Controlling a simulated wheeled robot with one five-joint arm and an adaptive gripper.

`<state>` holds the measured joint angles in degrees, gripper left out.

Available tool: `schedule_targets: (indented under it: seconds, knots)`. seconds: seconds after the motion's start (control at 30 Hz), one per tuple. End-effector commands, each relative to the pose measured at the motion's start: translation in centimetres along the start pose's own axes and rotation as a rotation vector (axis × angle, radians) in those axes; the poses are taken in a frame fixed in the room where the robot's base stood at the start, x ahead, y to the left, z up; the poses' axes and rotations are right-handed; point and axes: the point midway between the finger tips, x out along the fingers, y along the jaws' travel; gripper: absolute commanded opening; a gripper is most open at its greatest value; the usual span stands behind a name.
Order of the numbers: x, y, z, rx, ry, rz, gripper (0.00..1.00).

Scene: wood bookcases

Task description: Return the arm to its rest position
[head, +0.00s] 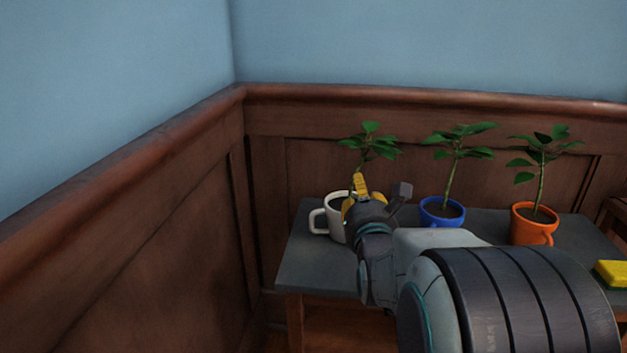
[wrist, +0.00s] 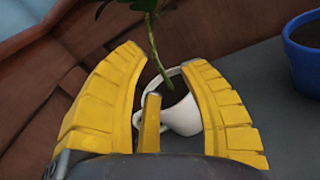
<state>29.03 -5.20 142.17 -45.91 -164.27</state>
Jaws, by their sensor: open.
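My arm reaches forward over the grey table (head: 300,262) in the head view. My gripper (head: 358,188) has yellow fingers and is beside and partly in front of a white mug (head: 326,222) with a plant in it. In the wrist view my gripper (wrist: 158,70) is open, its fingers spread to either side of the white mug (wrist: 186,117) and the plant stem. The gap between the fingers holds nothing gripped. Whether a finger touches the mug, I cannot tell. My arm hides part of the table and mug in the head view.
A blue mug (head: 440,219) and an orange mug (head: 533,231), each with a plant, stand to the right on the table. A yellow sponge (head: 612,272) lies at the right edge. Dark wood panelling (head: 180,232) closes off the left and back.

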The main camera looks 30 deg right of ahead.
Motion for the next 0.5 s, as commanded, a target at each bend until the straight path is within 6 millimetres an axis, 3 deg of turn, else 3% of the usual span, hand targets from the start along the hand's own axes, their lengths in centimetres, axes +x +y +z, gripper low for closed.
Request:
schedule_targets:
  seconds: [0.27, 0.5]
  knots:
    - [-0.1, 0.4, 0.5, 0.029, 0.013, 0.003, 0.38]
    - [-1.4, 3.4, 3.1, 0.293, 0.139, -0.001, 0.38]
